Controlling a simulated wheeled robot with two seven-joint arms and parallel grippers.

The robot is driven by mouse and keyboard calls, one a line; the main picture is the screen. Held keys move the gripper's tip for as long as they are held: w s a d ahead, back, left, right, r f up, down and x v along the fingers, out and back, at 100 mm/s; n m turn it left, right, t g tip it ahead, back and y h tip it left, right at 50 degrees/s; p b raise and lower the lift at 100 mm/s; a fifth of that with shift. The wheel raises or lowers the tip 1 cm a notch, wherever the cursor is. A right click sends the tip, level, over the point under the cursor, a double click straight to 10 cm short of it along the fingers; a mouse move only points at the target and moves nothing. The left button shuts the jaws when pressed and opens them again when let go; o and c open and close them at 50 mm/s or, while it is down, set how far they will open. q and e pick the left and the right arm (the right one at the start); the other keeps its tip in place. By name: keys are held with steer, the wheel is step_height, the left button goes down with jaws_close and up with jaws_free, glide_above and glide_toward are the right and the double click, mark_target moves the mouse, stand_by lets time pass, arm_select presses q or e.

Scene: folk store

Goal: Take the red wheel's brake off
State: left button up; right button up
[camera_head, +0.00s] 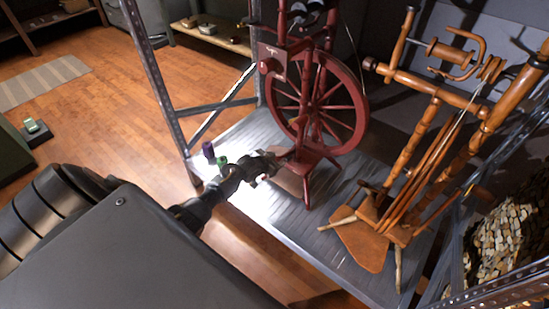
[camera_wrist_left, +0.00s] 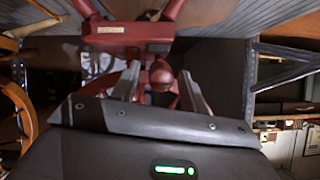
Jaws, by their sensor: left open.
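The red spinning wheel (camera_head: 367,100) stands upright on a grey metal shelf. A round red knob (camera_head: 265,67) sticks out from its upper block, beside a small pale label; I cannot tell for sure that it is the brake. My left gripper (camera_head: 268,166) is open, low in front of the wheel and below the knob in the head view. In the left wrist view a round red knob (camera_wrist_left: 162,75) shows between the two open fingers (camera_wrist_left: 160,85), with a labelled red block (camera_wrist_left: 128,34) behind; I cannot tell whether they touch. My right gripper is not in view.
An orange wooden spinning wheel (camera_head: 362,246) stands to the right on the same shelf (camera_head: 250,200). A purple spool (camera_head: 209,150) and a green spool (camera_head: 221,162) stand near its left edge. A metal post (camera_head: 160,75) rises at the left. Stacked firewood (camera_head: 500,240) is far right.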

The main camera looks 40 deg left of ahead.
arm_select(q)
steer(key=shift+s+r, duration=0.2)
steer(key=shift+s, duration=0.05)
steer(key=p+v, duration=0.3)
steer(key=v, duration=0.7)
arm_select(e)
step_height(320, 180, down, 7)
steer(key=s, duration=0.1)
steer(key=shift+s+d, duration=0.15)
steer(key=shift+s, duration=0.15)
arm_select(q)
steer(key=shift+s, duration=0.1)
